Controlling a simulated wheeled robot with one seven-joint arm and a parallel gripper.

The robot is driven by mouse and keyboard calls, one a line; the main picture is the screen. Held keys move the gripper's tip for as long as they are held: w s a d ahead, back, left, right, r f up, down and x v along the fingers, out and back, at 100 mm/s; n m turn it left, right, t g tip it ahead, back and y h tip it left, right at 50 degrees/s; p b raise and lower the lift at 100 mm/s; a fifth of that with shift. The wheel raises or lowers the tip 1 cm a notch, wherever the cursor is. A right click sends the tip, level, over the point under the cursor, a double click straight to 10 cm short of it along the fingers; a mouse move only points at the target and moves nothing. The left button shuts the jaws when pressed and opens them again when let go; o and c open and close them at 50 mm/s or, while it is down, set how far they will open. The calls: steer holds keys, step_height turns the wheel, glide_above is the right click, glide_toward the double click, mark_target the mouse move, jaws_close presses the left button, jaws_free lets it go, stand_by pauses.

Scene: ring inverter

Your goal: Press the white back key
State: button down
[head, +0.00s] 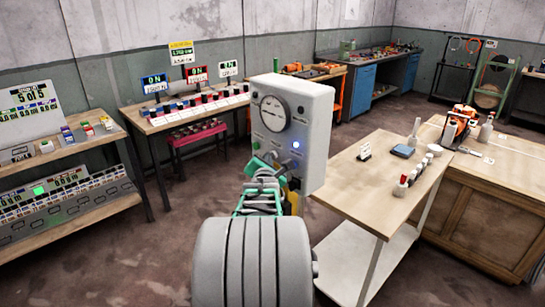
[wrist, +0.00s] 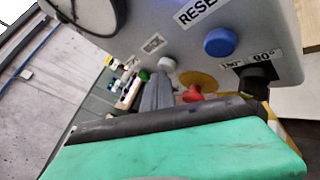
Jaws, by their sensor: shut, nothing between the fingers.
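The ring inverter is a grey-white box (head: 312,125) with a round dial, standing in the middle of the head view. In the wrist view its panel (wrist: 140,30) is tilted and close. The white key (wrist: 166,64) is a small round button near the lower edge of the panel. The grey fingers of my gripper (wrist: 157,84) are together and empty, just below the white key in the picture; I cannot tell whether they touch it. In the head view my gripper (head: 256,164) is in front of the box's lower front and hides part of it.
On the same panel are a blue RESET button (wrist: 220,42), a green button (wrist: 143,75), a red button (wrist: 192,93) over a yellow disc, and a black knob (wrist: 257,79) by 180°/90° labels. A wooden-topped table (head: 350,185) stands close to the right.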

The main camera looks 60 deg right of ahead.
steer(key=shift+s+d, duration=0.1)
steer(key=shift+d, duration=0.2)
stand_by(0.5)
steer(key=shift+w+a+b, duration=0.2)
steer(key=shift+a+b, duration=0.35)
steer(key=shift+a, duration=0.35)
steer(key=a, duration=0.2)
steer(key=w+a+b, duration=0.1)
steer(key=a, duration=0.1)
steer(key=shift+a, duration=0.4)
